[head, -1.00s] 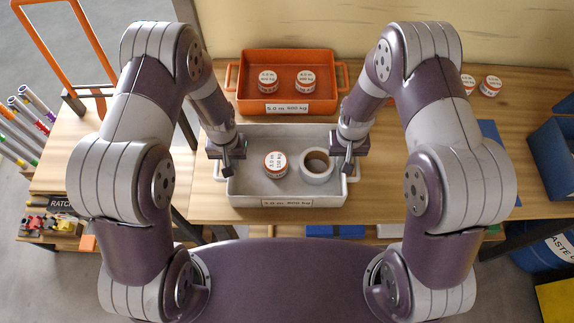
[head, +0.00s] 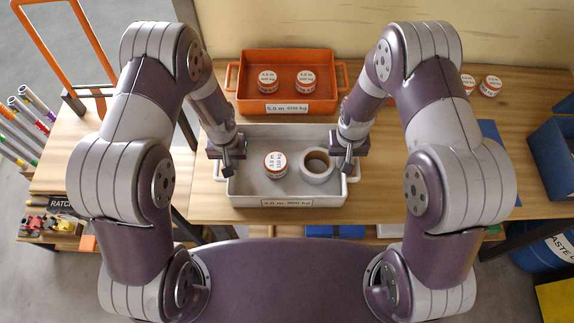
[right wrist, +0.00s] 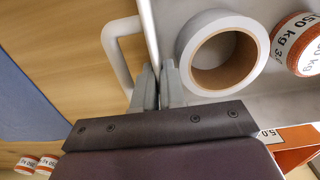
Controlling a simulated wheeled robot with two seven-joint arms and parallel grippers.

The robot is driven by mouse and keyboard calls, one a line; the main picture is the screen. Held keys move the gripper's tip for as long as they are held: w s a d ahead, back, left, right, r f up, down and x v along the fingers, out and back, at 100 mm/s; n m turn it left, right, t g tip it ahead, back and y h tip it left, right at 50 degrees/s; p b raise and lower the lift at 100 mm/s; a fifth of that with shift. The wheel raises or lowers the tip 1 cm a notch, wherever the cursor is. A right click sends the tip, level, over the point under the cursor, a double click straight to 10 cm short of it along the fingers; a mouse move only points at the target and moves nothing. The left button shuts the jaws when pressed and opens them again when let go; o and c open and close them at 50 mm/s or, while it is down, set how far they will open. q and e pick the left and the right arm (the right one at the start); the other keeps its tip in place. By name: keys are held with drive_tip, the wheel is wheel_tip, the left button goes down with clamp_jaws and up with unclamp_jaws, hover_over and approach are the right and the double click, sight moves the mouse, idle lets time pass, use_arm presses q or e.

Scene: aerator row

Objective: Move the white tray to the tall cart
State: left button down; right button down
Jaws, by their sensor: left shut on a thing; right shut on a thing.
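The white tray (head: 290,190) sits on the wooden table in front of me in the head view. It holds a red-and-white labelled roll (head: 275,165) and a white tape roll (head: 317,166) with a brown core. My left gripper (head: 227,168) is shut on the tray's left wall, and my right gripper (head: 346,168) is shut on its right wall. In the right wrist view, the right fingers (right wrist: 158,88) pinch the tray wall (right wrist: 150,32) beside its handle. A cart with an orange push frame (head: 62,50) stands at the left; I cannot tell if it is the tall cart.
An orange tray (head: 335,112) with two labelled rolls stands just behind the white tray. More rolls (head: 490,86) lie at the back right. A blue bin (head: 553,158) and a blue drum (head: 548,250) are at the right. Coloured tubes (head: 25,130) stand at the far left.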

use_arm(q)
drive_tip(key=shift+r, duration=0.1)
use_arm(e)
drive_tip(key=shift+w+r, duration=0.1)
drive_tip(key=shift+r, duration=0.05)
